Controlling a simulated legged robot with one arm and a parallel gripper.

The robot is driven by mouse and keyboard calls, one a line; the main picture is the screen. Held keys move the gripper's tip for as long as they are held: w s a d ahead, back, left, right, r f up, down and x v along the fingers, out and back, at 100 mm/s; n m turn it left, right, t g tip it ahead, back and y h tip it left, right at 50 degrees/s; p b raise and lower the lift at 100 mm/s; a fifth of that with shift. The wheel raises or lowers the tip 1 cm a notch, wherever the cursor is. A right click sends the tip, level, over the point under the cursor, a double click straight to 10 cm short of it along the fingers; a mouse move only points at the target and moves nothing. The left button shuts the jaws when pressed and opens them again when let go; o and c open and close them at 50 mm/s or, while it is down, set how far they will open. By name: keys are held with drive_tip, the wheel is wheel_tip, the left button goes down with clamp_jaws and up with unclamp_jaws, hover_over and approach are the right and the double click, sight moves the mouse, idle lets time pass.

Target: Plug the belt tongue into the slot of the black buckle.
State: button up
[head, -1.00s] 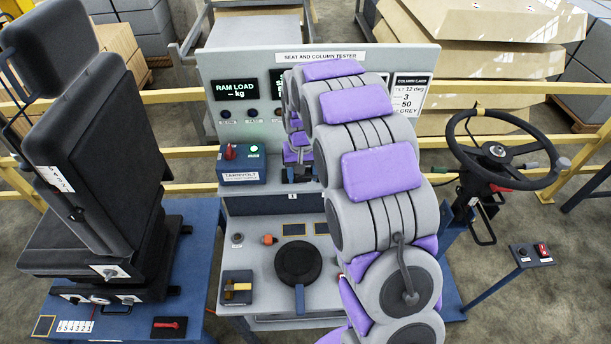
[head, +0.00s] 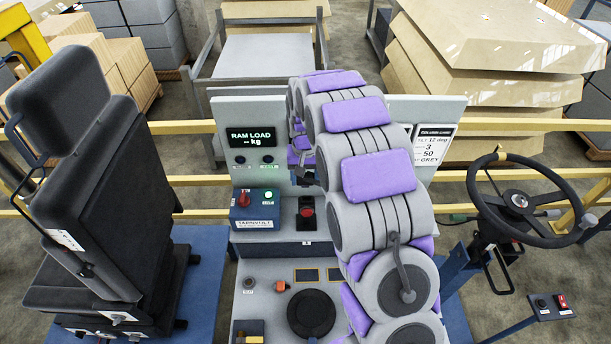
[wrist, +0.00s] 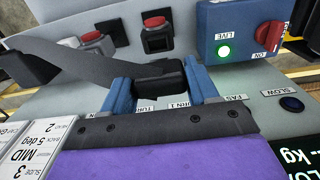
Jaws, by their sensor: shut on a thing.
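In the wrist view, my gripper (wrist: 162,90) has its two blue fingers closed on the black belt tongue (wrist: 160,76). Grey webbing (wrist: 75,62) runs from the tongue to the upper left. A black buckle (wrist: 157,42) with a red button stands just beyond the tongue, apart from it in the picture. A second red-buttoned unit (wrist: 95,42) is farther left, partly covered by the webbing. In the head view, a red-buttoned black buckle (head: 306,215) shows on the bench, below my gripper (head: 306,178). My arm hides part of the bench, and the tongue's tip is not clear.
A blue box (head: 254,211) with a red knob and green light stands left of the buckle. The grey panel (head: 225,110) rises behind. A black seat (head: 105,170) is at left, a steering wheel (head: 530,205) at right. A round black pad (head: 311,312) lies in front.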

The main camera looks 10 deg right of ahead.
drive_tip(key=shift+f, duration=0.15)
drive_tip(key=shift+d+f, duration=0.25)
drive_tip(key=shift+f, duration=0.5)
drive_tip(key=shift+a+f+b, duration=0.1)
drive_tip(key=shift+f+b, duration=0.35)
drive_tip(key=shift+f, duration=1.5)
drive_tip(key=shift+s, duration=0.1)
drive_tip(key=shift+f+b, duration=0.35)
drive_tip(key=shift+f, duration=0.1)
idle(0.6)
drive_tip(key=o, duration=1.5)
